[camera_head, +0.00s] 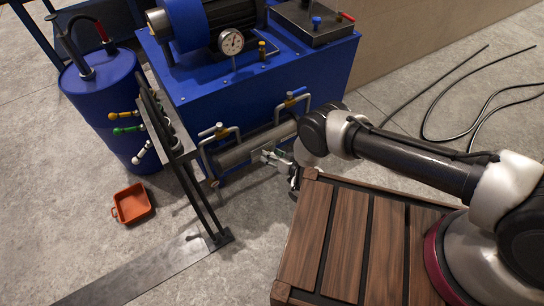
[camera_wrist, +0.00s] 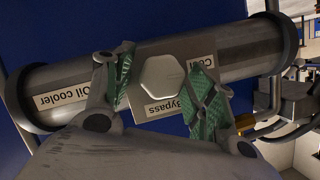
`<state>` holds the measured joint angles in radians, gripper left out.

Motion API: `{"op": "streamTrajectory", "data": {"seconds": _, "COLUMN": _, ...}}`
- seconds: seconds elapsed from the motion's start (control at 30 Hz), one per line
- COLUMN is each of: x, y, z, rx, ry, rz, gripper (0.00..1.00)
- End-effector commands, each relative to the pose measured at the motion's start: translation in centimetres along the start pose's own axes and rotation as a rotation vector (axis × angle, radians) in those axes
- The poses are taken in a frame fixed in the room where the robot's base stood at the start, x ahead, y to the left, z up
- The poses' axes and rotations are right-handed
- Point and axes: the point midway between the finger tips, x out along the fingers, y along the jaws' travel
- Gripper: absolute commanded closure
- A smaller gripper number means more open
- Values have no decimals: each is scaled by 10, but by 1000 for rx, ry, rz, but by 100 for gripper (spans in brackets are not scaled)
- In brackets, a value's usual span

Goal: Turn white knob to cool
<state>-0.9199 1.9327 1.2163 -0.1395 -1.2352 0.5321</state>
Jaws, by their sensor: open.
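The white knob (camera_wrist: 162,74) is a pale, rounded hexagon on a plate of the grey oil cooler cylinder (camera_wrist: 58,88) in the wrist view. Upside-down labels read "Bypass" (camera_wrist: 167,107) below the knob and "Cool" (camera_wrist: 202,64) to its right; I cannot tell which one the knob points at. My gripper (camera_wrist: 164,80) is open, with a green-padded finger on each side of the knob and visible gaps between. In the head view, my gripper (camera_head: 277,160) is at the front of the cylinder (camera_head: 236,155), and the knob cannot be made out.
A black lever frame (camera_head: 180,150) stands left. A blue drum (camera_head: 112,105) and orange tray (camera_head: 131,203) are farther left on the floor.

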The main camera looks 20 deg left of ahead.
Motion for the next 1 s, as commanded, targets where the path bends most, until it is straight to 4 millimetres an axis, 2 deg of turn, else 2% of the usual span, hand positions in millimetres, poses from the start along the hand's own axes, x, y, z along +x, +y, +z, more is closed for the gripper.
{"op": "streamTrajectory", "data": {"seconds": 0.07, "x": 0, "y": 0, "z": 0, "rx": 0, "ry": 0, "rz": 0, "gripper": 44}}
{"op": "streamTrajectory", "data": {"seconds": 0.3, "x": 0, "y": 0, "z": 0, "rx": 0, "ry": 0, "rz": 0, "gripper": 88}}
{"op": "streamTrajectory", "data": {"seconds": 0.63, "x": 0, "y": -1, "z": 0, "rx": -109, "ry": 0, "rz": 45, "gripper": 90}}
{"op": "streamTrajectory", "data": {"seconds": 0.87, "x": 0, "y": -1, "z": 0, "rx": -114, "ry": 0, "rz": 47, "gripper": 90}}
{"op": "streamTrajectory", "data": {"seconds": 0.9, "x": 0, "y": 0, "z": 0, "rx": -114, "ry": 0, "rz": 47, "gripper": 62}}
{"op": "streamTrajectory", "data": {"seconds": 1.0, "x": 0, "y": -1, "z": 0, "rx": -113, "ry": 0, "rz": 47, "gripper": 44}}
